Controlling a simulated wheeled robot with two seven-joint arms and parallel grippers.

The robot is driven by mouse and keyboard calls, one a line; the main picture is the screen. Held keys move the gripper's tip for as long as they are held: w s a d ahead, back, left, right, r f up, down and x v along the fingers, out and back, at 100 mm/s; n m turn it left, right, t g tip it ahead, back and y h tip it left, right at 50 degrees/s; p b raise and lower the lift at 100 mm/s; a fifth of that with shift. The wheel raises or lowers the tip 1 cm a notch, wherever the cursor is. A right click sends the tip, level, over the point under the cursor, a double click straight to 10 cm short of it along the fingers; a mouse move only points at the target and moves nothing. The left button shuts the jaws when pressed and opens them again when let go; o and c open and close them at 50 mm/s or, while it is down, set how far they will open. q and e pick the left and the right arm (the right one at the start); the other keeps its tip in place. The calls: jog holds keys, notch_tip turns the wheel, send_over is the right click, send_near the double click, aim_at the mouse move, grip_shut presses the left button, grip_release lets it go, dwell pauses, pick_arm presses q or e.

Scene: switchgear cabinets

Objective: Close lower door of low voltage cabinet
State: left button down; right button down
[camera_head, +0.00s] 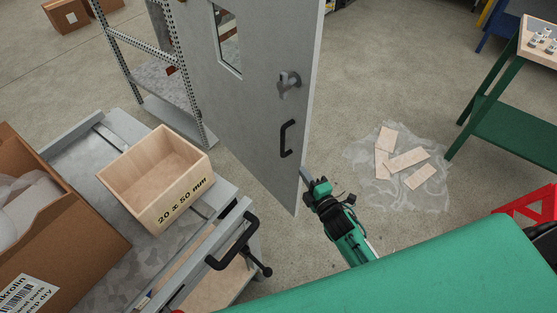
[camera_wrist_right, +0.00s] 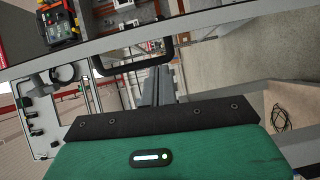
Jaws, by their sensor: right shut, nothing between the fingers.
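A tall grey door (camera_head: 252,110) stands open in the head view, with a small window, a lever latch (camera_head: 289,82) and a black pull handle (camera_head: 287,138). The cabinet body and the door's hinges are not clear in this view. My right gripper (camera_head: 306,174) is shut and empty. Its tip is beside the door's free edge, below and right of the pull handle; I cannot tell whether it touches. In the wrist view the shut fingers (camera_wrist_right: 157,87) point toward a black loop-shaped handle (camera_wrist_right: 130,62) on a grey panel. My left gripper is not in view.
A grey trolley with a wooden box (camera_head: 157,180), a cardboard box (camera_head: 55,215) and a black handle (camera_head: 232,248) stands at left. A metal rack (camera_head: 160,75) is behind. Wooden pieces (camera_head: 407,159) lie on plastic sheeting at right, near a green table (camera_head: 515,128). Floor between is clear.

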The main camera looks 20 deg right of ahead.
aim_at(290, 149)
jog(key=shift+n+t, duration=0.3)
jog(key=w, duration=0.3)
jog(key=w+a+r, duration=0.1)
jog(key=w, duration=0.2)
jog(key=w+p, duration=0.1)
jog(key=w, duration=0.3)
jog(key=shift+a+r, duration=0.35)
jog(key=shift+a, duration=0.05)
